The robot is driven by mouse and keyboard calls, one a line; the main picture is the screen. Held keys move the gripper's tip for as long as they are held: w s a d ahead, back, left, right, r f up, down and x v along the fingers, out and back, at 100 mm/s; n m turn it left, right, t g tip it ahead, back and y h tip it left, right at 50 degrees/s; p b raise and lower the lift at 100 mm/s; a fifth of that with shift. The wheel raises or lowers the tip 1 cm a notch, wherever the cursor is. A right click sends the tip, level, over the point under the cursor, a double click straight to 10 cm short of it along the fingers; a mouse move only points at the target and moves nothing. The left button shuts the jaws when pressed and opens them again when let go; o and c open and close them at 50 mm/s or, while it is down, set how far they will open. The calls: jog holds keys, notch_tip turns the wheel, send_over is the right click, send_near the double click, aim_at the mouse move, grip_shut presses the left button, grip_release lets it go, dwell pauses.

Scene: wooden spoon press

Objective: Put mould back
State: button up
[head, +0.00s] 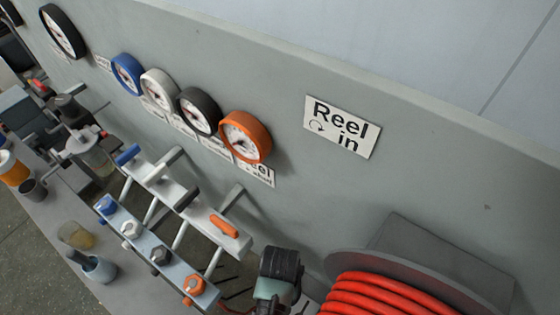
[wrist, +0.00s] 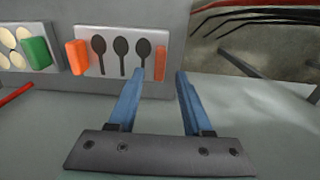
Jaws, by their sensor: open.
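In the wrist view, a pale mould plate (wrist: 110,66) with three dark spoon shapes stands upright against a grey block. It has an orange block (wrist: 77,57) at its left end and a narrower orange strip (wrist: 160,62) at its right end. My gripper (wrist: 161,73) is open, with two blue fingers pointing at the plate's right end. The orange strip shows between the fingertips, and no contact is visible. Nothing is held between the fingers. My gripper and the spoon mould are not seen in the head view.
Left of the spoon plate is a second plate with pale round shapes and a green block (wrist: 37,52). A red rod (wrist: 15,95) lies at left; dark rods (wrist: 255,15) are at upper right. The head view shows gauges (head: 245,137), valves (head: 195,286) and a red hose reel (head: 400,295).

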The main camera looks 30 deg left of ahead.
notch_tip(320, 180, up, 7)
dwell(0.3)
jog(key=shift+r, duration=0.1)
